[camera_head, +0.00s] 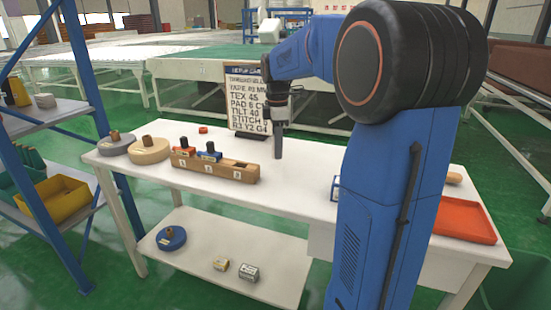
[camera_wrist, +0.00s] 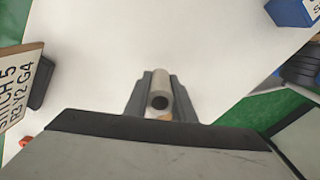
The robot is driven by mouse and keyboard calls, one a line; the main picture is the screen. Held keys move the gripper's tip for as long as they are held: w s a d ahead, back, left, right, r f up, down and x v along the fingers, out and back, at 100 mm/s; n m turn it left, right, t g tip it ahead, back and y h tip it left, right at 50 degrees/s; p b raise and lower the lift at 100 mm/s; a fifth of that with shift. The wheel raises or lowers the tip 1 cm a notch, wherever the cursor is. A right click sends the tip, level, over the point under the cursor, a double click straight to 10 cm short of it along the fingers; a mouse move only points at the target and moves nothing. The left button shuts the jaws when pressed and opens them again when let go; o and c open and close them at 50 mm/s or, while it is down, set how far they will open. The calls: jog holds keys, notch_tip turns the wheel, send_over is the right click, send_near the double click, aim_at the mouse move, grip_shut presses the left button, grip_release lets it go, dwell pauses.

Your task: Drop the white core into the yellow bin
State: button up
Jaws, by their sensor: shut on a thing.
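My gripper (camera_head: 279,130) hangs over the white table, in front of the printed sign. In the wrist view my gripper (camera_wrist: 161,98) is shut on the white core (camera_wrist: 160,80), a short pale tube with a dark hole at its near end, pinched between the two grey fingers. In the head view I cannot make out the core apart from the fingers. The yellow bin (camera_head: 68,197) stands at the far left on a lower shelf of the blue rack, well away from my gripper.
The white table (camera_head: 290,185) bears a wooden block (camera_head: 238,171) with coloured pieces, two round spools (camera_head: 149,150), the sign (camera_head: 242,100) and an orange tray (camera_head: 462,220). The blue rack (camera_head: 30,165) has posts near the bin. Green bins sit beside the yellow one.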

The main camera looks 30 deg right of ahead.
aim_at(277, 168)
jog(key=shift+f, duration=2.05)
jog(key=shift+f, duration=0.1)
jog(key=o, duration=1)
notch_tip(277, 168, up, 12)
jog(key=shift+r, duration=0.15)
